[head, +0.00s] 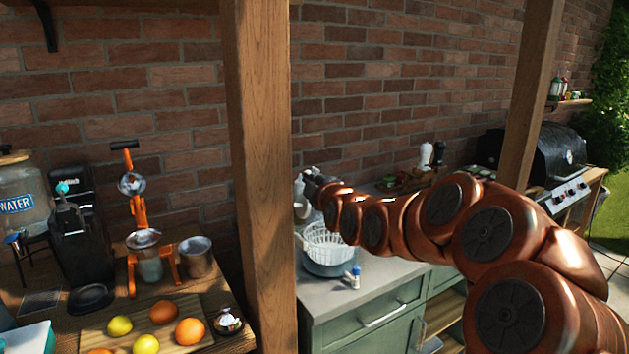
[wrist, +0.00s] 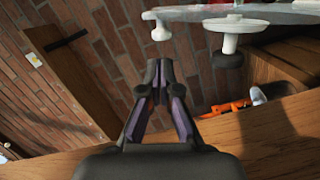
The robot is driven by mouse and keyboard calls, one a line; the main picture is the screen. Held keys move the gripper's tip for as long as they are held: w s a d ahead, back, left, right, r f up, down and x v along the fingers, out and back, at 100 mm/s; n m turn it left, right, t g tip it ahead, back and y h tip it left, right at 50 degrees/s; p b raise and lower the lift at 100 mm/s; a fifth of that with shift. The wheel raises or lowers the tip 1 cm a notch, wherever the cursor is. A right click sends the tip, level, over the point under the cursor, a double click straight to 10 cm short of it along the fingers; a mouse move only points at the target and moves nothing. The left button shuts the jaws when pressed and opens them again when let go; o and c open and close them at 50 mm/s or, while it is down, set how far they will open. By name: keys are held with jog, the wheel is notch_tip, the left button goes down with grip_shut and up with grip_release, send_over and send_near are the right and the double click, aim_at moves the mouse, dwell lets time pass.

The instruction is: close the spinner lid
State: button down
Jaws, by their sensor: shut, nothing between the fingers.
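The salad spinner stands on the grey counter in the head view, with a white slotted basket (head: 328,246) inside a clear bowl (head: 330,268). The basket's open top shows. A white part that looks like the raised lid (head: 299,198) stands behind it, partly hidden by my arm. In the wrist view a pale disc that looks like the lid (wrist: 285,17) crosses the top right, with white knobs on it. My gripper (wrist: 159,70) is shut and empty, to the left of the larger knob and apart from it. In the head view my gripper (head: 309,176) is beside the white part, above the basket.
A small blue-and-white bottle (head: 354,276) stands in front of the spinner. A wooden post (head: 262,180) rises left of it. A tray of food and bottles (head: 408,178) is behind my arm. A wooden table with fruit, an orange press (head: 138,215) and a metal pot (head: 197,257) is at left.

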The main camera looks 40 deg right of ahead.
jog(key=shift+p+x, duration=0.6)
jog(key=shift+x, duration=1.45)
jog(key=shift+f, duration=0.15)
